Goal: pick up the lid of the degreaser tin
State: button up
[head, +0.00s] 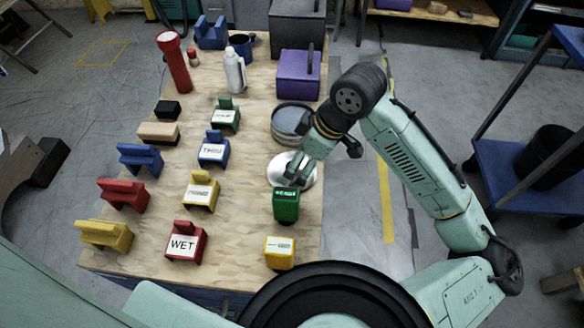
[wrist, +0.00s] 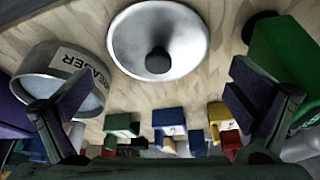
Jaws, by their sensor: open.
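The lid (head: 275,172) is a round silver disc lying flat on the wooden table, just in front of the tin. In the wrist view the lid (wrist: 130,40) shows whole, with a black round knob (wrist: 158,61) in its middle. The degreaser tin (head: 291,117) is a wide, low grey tin; its label, partly readable as "REASER", shows on the tin (wrist: 75,60) at the left in the wrist view. My gripper (head: 295,170) is open and empty over the lid, hiding part of it. In the wrist view its fingers (wrist: 160,98) are spread wide, and the knob lies beyond them.
A green box (head: 287,206) stands close in front of the lid and shows near my right finger. A purple box (head: 299,75) stands behind the tin. A yellow block (head: 279,252) is nearer the front. Several coloured holders fill the left side of the table (head: 240,215).

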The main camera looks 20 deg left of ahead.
jog(key=shift+x, duration=1.35)
jog(key=shift+w, duration=0.1)
jog(key=shift+c, duration=0.4)
jog(key=c, duration=2.3)
